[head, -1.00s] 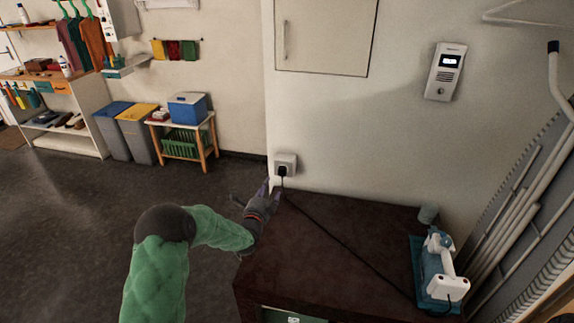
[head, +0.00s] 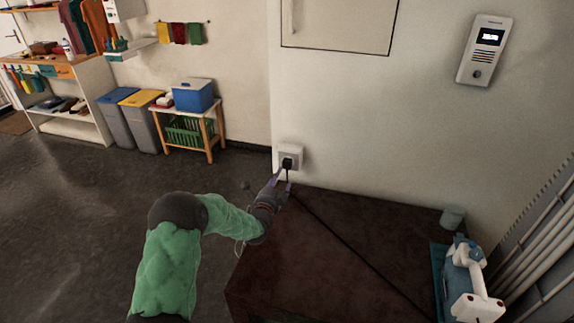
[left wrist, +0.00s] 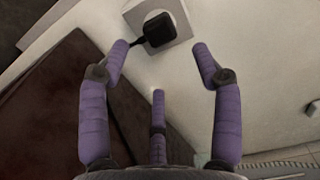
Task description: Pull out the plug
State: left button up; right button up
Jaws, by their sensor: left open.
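A black plug (head: 287,163) sits in a white wall socket (head: 298,153) above the back left corner of the dark cabinet. Its black cord (head: 345,242) runs down and across the cabinet top to the right. In the left wrist view the plug (left wrist: 158,29) is in the socket (left wrist: 178,17), just beyond the fingertips. My left gripper (head: 281,184) is open and empty, just below the plug. Its purple fingers (left wrist: 160,62) are spread, and the left fingertip appears close to the cord by the plug. My right gripper is not in view.
The dark cabinet (head: 300,255) stands against the wall. A white and blue appliance (head: 466,280) on a blue base and a small cup (head: 452,217) are on its right side. Bins and a small wooden table (head: 207,127) stand at the back left; floor between is clear.

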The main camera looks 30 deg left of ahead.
aim_at(286, 166)
pick_arm(q)
jog(key=shift+w, duration=0.1)
jog(key=shift+x, duration=4.45)
grip_shut()
jog(key=v, duration=0.6)
